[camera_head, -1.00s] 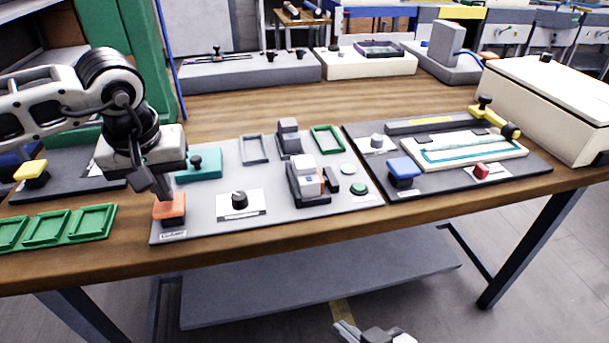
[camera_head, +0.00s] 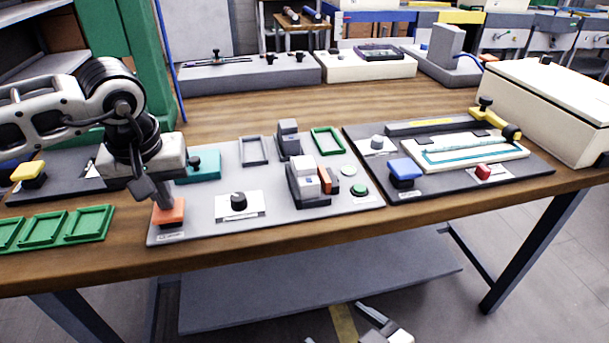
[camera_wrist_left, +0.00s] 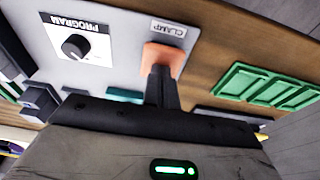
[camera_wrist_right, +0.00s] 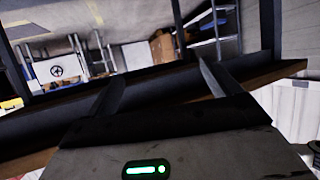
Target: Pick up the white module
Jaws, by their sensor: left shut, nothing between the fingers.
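The white module (camera_head: 305,170) sits in a dark fixture (camera_head: 310,199) on the grey panel, right of the middle of the head view. An orange-brown clamp jaw (camera_head: 325,180) stands to its right, with a gap between them. My left gripper (camera_head: 163,202) is shut and empty, its fingertips down on the orange CLAMP button (camera_head: 172,214). The left wrist view shows the fingertips (camera_wrist_left: 160,72) touching that button. My right gripper (camera_wrist_right: 160,82) is open and empty, low in front of the table. Only part of it shows at the bottom of the head view.
A black PROGRAM knob (camera_head: 239,201) and a teal block (camera_head: 200,167) are near my left gripper. Green trays (camera_head: 88,223) lie at the left. A dark panel (camera_head: 440,186) with blue and red buttons and a cream box (camera_head: 545,100) stand right.

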